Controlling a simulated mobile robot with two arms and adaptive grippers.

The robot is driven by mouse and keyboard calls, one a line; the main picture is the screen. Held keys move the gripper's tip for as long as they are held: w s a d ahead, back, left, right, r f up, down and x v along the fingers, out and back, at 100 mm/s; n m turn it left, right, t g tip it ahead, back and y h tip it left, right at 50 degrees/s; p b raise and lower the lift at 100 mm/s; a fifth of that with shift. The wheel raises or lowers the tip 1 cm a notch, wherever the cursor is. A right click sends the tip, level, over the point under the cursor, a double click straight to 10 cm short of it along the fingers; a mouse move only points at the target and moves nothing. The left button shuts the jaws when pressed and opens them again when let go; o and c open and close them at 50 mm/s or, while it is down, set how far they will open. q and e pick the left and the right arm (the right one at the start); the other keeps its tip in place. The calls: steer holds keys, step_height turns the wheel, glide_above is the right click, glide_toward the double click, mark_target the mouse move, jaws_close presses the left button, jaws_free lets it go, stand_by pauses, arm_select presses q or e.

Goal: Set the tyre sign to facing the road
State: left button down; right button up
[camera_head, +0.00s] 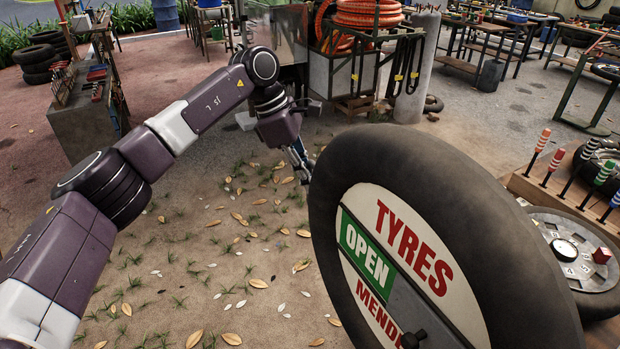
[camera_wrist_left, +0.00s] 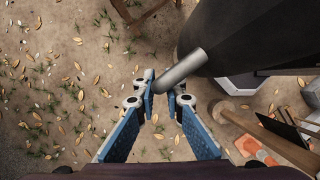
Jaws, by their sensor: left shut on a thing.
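The tyre sign (camera_head: 335,180) is a large upright black tyre with a white face panel (camera_head: 440,240) reading TYRES, a green OPEN strip (camera_head: 365,250) and MEND-, the rest cut off. This face is turned towards the head camera. My right gripper is not in view.
A wooden rack of screwdrivers (camera_head: 560,190) and a wheel with a numbered dial (camera_head: 570,245) stand right of the sign. A cart with orange hose (camera_head: 365,20) stands behind. A tool bench (camera_head: 80,115) is at the left. The leaf-strewn ground between (camera_head: 220,230) is clear.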

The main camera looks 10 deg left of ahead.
arm_select(q)
steer(key=shift+d+r, duration=0.1)
steer(key=shift+d, duration=0.1)
steer(key=c, duration=2.2)
jaws_free()
steer(key=shift+w+d, duration=0.1)
steer(key=shift+o, duration=0.9)
steer(key=shift+w+d, duration=0.15)
steer(key=shift+a+r, duration=0.2)
steer(key=shift+a, duration=0.1)
steer(key=v, duration=1.1)
